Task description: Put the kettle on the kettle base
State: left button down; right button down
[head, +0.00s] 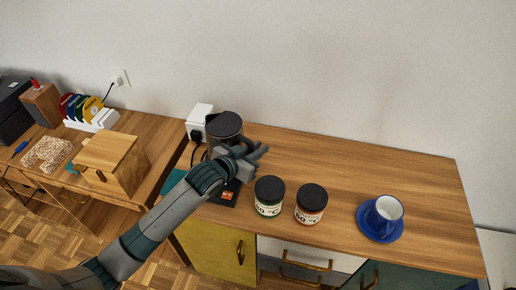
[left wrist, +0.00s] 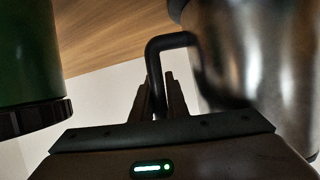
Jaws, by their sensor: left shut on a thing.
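The kettle (head: 224,125) stands near the wall at the left part of the wooden counter, its dark lid showing from above. In the left wrist view its shiny metal body (left wrist: 262,70) is on the right, with a black handle (left wrist: 168,42). My left gripper (head: 250,153) is shut on the handle; its fingers (left wrist: 162,95) show around it in the left wrist view. My arm hides the kettle's lower part. I cannot make out the kettle base or whether the kettle touches it. My right gripper is not in view.
Two dark-lidded jars (head: 269,196) (head: 311,203) stand right of my gripper. A dark item with an orange label (head: 229,195) lies below it. A white box (head: 199,117) with a black plug is behind. The back right counter is clear.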

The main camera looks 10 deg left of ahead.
pick_arm(q)
jog(key=c, duration=1.7)
grip_release()
jog(key=shift+f, duration=0.1)
jog(key=shift+c, duration=0.2)
jog(key=b+v, duration=0.2)
jog(key=v, duration=1)
jog(key=shift+s, duration=0.15)
